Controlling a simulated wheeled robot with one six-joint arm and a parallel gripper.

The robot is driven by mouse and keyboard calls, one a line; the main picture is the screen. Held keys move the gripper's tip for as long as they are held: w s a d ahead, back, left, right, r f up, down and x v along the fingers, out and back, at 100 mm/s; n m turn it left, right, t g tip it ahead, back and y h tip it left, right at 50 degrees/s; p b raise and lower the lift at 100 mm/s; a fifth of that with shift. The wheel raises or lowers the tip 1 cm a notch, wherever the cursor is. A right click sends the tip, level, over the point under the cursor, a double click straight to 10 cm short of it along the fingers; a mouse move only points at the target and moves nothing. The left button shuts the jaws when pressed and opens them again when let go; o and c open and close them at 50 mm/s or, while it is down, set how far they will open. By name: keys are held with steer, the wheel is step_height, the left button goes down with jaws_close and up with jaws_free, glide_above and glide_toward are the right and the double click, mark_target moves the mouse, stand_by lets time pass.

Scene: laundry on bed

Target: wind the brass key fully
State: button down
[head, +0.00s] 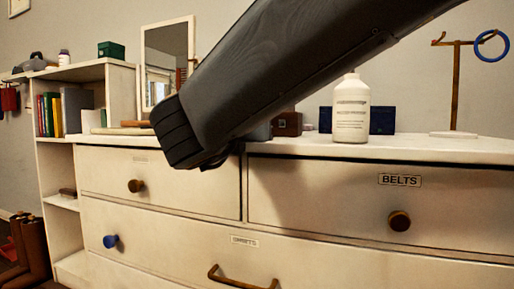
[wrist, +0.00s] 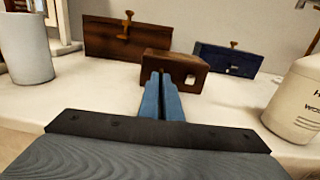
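In the wrist view, my gripper (wrist: 161,75) points at a small dark-brown wooden box (wrist: 192,62). Its two blue fingers stand close together, with a narrow gap, in front of the box's left part. Whether anything is between them cannot be seen.
A white bottle (head: 351,112) stands right of the small box, near the dresser's front edge. A grey-white cylinder (wrist: 25,48) stands at the left in the wrist view. A brass stand (head: 456,85) with a blue ring is at the right. The dresser drawers are shut.

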steer(key=m+b, duration=0.1)
steer(key=b, duration=0.1)
steer(key=m+b, duration=0.3)
steer(key=b, duration=0.2)
steer(key=shift+w+f+m, duration=0.1)
steer(key=shift+f+m, duration=0.2)
steer(key=m+b, duration=0.2)
steer(key=b, duration=0.1)
steer(key=shift+a+r+m, duration=0.1)
steer(key=shift+m, duration=0.2)
steer(key=m, duration=0.1)
steer(key=m+b, duration=0.1)
steer(key=m, duration=0.1)
steer(key=shift+r+m, duration=0.2)
steer(key=shift+m, duration=2.1)
steer(key=c, duration=2)
jaws_free()
steer(key=shift+r, duration=0.1)
